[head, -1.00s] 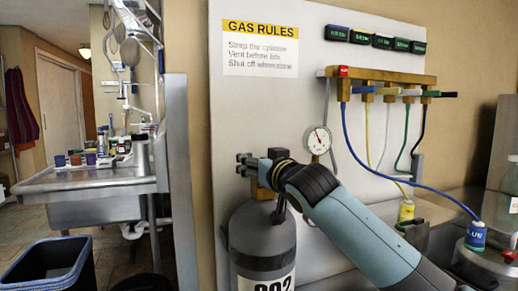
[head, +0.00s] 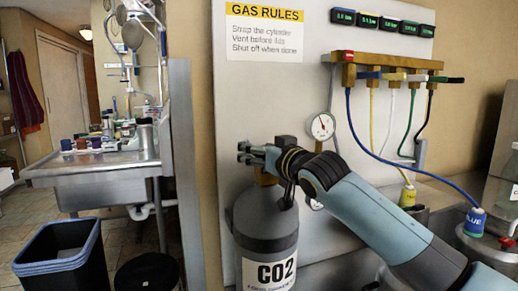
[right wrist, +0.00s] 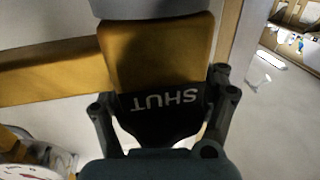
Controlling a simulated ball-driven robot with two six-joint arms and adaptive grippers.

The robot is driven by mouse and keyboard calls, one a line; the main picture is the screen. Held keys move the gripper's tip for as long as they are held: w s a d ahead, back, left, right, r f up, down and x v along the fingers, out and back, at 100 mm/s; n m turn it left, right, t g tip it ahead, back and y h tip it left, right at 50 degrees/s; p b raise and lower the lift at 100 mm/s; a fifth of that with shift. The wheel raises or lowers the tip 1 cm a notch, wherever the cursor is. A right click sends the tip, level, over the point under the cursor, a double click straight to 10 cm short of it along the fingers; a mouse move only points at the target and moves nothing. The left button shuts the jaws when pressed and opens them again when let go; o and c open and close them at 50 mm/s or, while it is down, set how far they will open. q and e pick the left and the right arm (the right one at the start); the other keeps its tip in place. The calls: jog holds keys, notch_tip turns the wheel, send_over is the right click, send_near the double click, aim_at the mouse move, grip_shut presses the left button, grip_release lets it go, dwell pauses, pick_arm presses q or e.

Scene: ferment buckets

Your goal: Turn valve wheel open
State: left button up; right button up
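A grey CO2 cylinder (head: 264,228) stands upright in the head view against the pale board, with a brass valve at its top. My right gripper (head: 250,153) is at the valve, coming in from the right. In the right wrist view, the black valve part (right wrist: 160,112) carries the word SHUT upside down, below a brass-coloured surface (right wrist: 155,52). The fingers of my right gripper (right wrist: 164,112) lie on either side of the black part, close to its edges. Whether they press on it cannot be told. My left gripper is not in view.
A gauge (head: 322,126) stands just right of the valve. A brass manifold (head: 390,66) with coloured hoses hangs above. A blue-labelled fitting (head: 474,222) is at right. A sink (head: 95,170) and dark bin (head: 65,255) stand left.

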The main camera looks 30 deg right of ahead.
jog(key=shift+o, duration=0.9)
jog(key=shift+w+r, duration=0.1)
jog(key=s, duration=1.2)
jog(key=shift+a, duration=0.35)
